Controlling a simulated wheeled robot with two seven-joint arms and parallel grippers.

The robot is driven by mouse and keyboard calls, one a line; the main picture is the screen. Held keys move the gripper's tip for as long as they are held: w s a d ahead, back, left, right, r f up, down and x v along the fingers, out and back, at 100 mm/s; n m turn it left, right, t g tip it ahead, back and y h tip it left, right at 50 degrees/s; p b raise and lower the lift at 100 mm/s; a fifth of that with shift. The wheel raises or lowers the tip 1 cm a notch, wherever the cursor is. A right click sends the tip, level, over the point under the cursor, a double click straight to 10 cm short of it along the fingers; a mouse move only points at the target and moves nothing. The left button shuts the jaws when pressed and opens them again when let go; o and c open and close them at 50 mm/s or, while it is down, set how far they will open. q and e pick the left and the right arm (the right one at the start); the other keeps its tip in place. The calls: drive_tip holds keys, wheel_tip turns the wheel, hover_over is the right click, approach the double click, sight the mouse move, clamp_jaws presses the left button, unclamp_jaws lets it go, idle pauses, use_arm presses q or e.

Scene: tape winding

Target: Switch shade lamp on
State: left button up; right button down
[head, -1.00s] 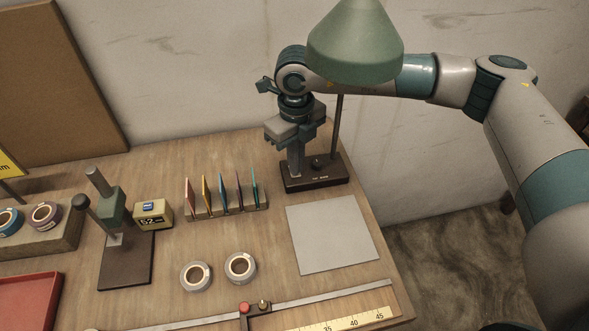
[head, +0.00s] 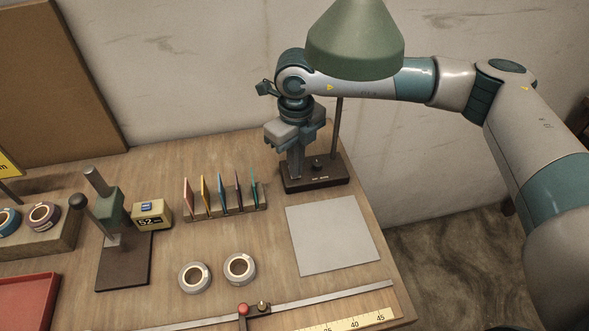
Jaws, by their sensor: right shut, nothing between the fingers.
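The shade lamp has a green conical shade (head: 355,42) at the top, a thin dark post (head: 339,125) and a dark base (head: 316,181) at the back right of the table. A small dark knob (head: 317,163) stands on top of the base. My right gripper (head: 295,174) points down with its fingers shut and empty. Its fingertips are at the left part of the base, just left of the knob; whether they touch the base I cannot tell. No glow shows under the shade. My left gripper is not in view.
A rack of several coloured cards (head: 228,211) stands left of the lamp. A grey mat (head: 333,234) lies in front of it. Two tape rolls (head: 239,269), a small display box (head: 152,214) and a lever press (head: 124,262) stand further left and forward.

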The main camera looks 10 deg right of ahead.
drive_tip(key=shift+r, duration=0.6)
drive_tip(key=shift+r+p, duration=0.95)
drive_tip(key=shift+r, duration=1.85)
drive_tip(key=shift+s, duration=0.1)
